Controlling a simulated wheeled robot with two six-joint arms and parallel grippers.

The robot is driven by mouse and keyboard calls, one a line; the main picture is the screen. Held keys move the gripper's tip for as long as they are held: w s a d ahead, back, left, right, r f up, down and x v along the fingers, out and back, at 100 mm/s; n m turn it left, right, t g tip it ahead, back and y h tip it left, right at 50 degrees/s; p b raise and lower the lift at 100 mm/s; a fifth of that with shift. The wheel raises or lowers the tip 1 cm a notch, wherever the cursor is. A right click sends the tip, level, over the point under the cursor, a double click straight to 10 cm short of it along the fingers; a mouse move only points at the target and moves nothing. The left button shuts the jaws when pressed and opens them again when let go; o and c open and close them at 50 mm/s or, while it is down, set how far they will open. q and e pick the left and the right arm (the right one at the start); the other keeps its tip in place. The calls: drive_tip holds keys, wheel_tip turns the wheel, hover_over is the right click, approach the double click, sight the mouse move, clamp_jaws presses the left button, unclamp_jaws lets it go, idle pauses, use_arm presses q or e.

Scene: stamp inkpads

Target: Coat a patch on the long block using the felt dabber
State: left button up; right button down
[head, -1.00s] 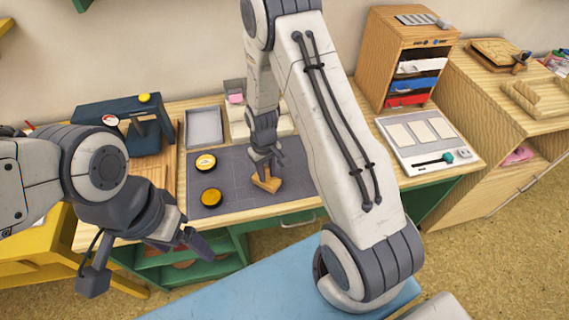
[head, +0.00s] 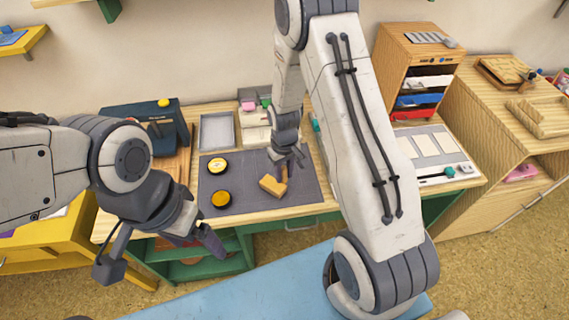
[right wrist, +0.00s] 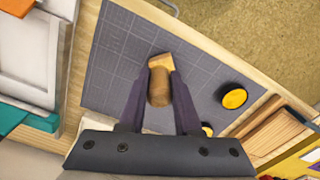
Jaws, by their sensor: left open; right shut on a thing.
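My right gripper (head: 284,172) is shut on a wooden block with a rounded handle (right wrist: 160,90). In the right wrist view the handle lies between the two fingers and a squarer end (right wrist: 161,62) sticks out beyond them. In the head view the wooden block (head: 272,186) is tilted, over or on the grey gridded mat (head: 245,198); I cannot tell whether it touches. A dark tool with a teal end (head: 449,171) lies on the white board at right; it may be the felt dabber. My left gripper (head: 200,238) is open and empty, in front of the table edge.
A grey tray (head: 216,131) stands behind. A white board with pale rectangles (head: 425,145) and a wooden drawer unit (head: 415,65) are at right.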

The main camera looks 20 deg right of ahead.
drive_tip(key=shift+r+p, duration=0.55)
drive_tip(key=shift+r, duration=0.5)
